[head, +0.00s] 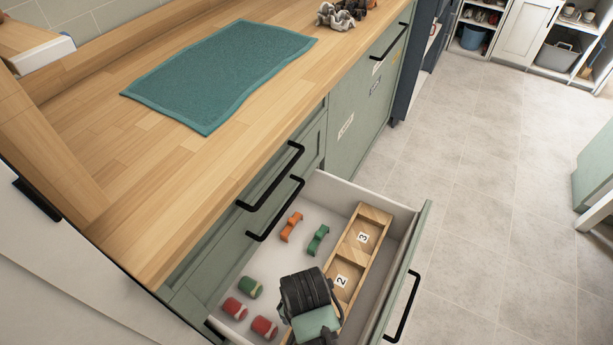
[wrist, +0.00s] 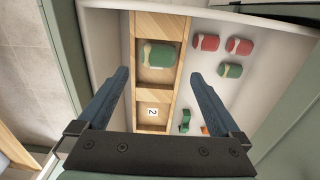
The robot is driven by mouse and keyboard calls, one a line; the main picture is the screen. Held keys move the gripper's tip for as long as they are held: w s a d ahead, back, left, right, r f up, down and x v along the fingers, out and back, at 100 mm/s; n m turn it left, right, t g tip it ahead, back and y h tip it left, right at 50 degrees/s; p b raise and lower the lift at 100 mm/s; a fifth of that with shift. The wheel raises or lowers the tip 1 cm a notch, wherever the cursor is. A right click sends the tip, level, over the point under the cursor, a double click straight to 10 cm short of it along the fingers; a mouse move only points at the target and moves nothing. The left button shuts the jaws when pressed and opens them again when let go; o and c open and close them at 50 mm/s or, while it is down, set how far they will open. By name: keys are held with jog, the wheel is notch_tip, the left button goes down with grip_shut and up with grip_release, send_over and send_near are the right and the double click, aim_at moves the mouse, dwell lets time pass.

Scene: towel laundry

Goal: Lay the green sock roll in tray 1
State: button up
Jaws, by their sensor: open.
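A green sock roll (wrist: 157,55) with a pale band lies in the end compartment of the wooden divided tray (wrist: 175,100), beside the compartment marked 2. That end compartment's number is not visible; in the head view my arm hides it. My gripper (wrist: 159,73) is open and empty above the tray, one finger on each side, with the roll beyond the fingertips and apart from them. A second green roll (wrist: 230,70) lies on the drawer floor to the right; it also shows in the head view (head: 250,287).
Two red rolls (wrist: 207,42) lie near the second green roll. Green (head: 318,239) and orange (head: 291,226) wavy pieces lie in the open drawer. Compartments 2 and 3 look empty. The drawer front (head: 408,270) and counter edge flank the space. A teal towel (head: 220,75) lies on the counter.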

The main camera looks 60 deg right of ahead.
notch_tip(320, 180, up, 3)
jog(key=shift+f, duration=0.1)
dwell(0.6)
